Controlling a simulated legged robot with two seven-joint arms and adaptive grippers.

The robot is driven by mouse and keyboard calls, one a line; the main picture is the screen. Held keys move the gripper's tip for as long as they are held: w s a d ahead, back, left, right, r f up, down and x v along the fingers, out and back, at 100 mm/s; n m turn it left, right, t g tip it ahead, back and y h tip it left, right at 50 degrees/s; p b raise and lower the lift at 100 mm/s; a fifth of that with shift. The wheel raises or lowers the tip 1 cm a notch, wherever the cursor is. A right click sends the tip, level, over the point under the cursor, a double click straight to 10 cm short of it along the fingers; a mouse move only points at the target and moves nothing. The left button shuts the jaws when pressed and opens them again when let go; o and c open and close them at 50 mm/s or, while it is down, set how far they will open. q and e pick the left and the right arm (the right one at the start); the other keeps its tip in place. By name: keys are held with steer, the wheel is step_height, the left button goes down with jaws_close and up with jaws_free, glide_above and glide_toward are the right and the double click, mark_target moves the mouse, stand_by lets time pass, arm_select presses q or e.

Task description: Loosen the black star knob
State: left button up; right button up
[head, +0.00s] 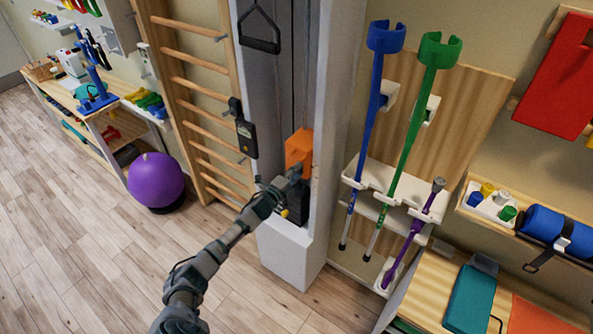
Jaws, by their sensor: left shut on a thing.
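My left gripper (291,178) reaches in from the lower left to the pulley column at the centre. It is shut at the lower front of an orange block (298,147), which sits in the column's channel. The black star knob cannot be made out separately; the fingers cover the spot where they grip, just under the orange block. My right gripper is not in view.
The white column (285,256) has a black handle (259,30) hanging above and dark weights (298,209) below the gripper. Wooden wall bars (190,85) stand left, a crutch rack (360,206) right. A purple ball (156,181) lies on the floor, which is clear at lower left.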

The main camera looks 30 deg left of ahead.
arm_select(q)
steer(key=m, duration=3)
steer(key=shift+a+b, duration=0.15)
steer(key=shift+b, duration=0.15)
stand_by(0.8)
steer(key=shift+r, duration=0.1)
stand_by(0.3)
